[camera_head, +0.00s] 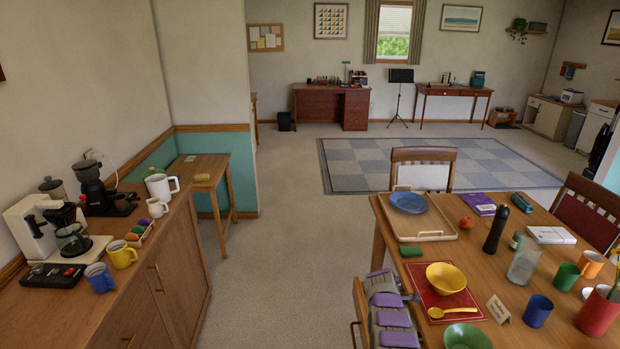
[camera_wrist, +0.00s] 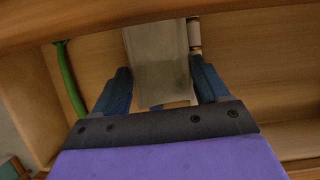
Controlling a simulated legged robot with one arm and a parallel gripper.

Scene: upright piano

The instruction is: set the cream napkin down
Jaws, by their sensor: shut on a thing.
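The cream napkin (camera_wrist: 160,66) is a flat, pale cloth between the two blue fingers of my gripper (camera_wrist: 161,80) in the wrist view. My gripper is shut on it. The napkin and fingers are over or inside an open wooden drawer (camera_wrist: 235,70); whether the cloth touches the drawer bottom I cannot tell. In the head view my purple and grey arm reaches down by the drawer (camera_head: 360,298) at the dining table's near left side, and the napkin and fingertips are hidden there.
In the wrist view a long green object (camera_wrist: 69,80) lies left of the napkin and a pale cylinder (camera_wrist: 194,33) lies close to its right. The dining table (camera_head: 455,253) holds a tray (camera_head: 440,236), yellow bowl (camera_head: 446,277) and mugs. A sideboard (camera_head: 178,262) stands left; floor between is clear.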

